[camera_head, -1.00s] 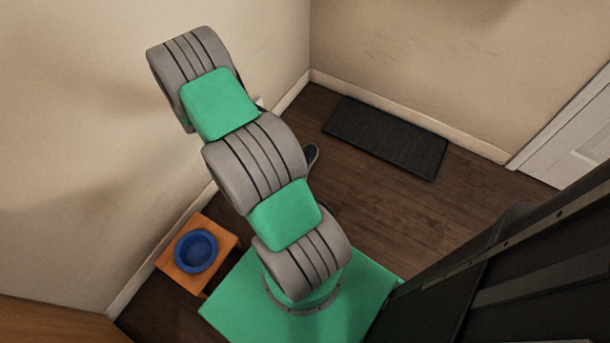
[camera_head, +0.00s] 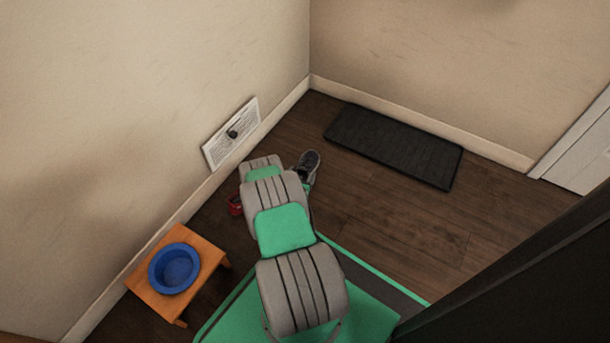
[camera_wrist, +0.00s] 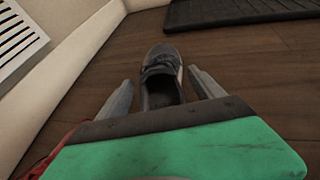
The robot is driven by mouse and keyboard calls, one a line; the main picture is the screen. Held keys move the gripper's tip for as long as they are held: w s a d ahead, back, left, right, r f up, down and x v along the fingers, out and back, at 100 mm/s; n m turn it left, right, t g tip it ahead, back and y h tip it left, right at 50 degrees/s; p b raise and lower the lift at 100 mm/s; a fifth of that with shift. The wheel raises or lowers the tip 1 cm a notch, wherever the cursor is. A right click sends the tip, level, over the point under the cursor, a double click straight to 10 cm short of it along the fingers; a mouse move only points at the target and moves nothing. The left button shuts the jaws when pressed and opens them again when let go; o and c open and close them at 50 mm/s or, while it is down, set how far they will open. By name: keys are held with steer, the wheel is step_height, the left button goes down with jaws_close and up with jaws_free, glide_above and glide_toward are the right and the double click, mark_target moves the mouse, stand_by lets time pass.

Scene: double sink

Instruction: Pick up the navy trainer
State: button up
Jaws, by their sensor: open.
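The navy trainer (camera_head: 308,165) lies on the dark wood floor near the wall corner, just beyond the end of my arm. In the wrist view the trainer (camera_wrist: 161,70) is dark with a pale sole edge, its toe pointing away from me. My gripper (camera_wrist: 164,92) is open, with one finger on each side of the trainer's heel end. A gap shows between each finger and the shoe. The rear of the heel is hidden behind my gripper's body. In the head view my arm hides the gripper's fingers.
A black mat (camera_head: 394,146) lies along the back wall. A white vent (camera_head: 231,134) is on the left wall. A red object (camera_head: 235,204) sits on the floor left of my arm. An orange stool (camera_head: 148,289) bears a blue bowl (camera_head: 174,268). Floor right of the trainer is clear.

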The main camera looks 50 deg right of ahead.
steer(key=shift+w+d, duration=0.1)
steer(key=shift+d, duration=0.25)
jaws_close()
stand_by(0.6)
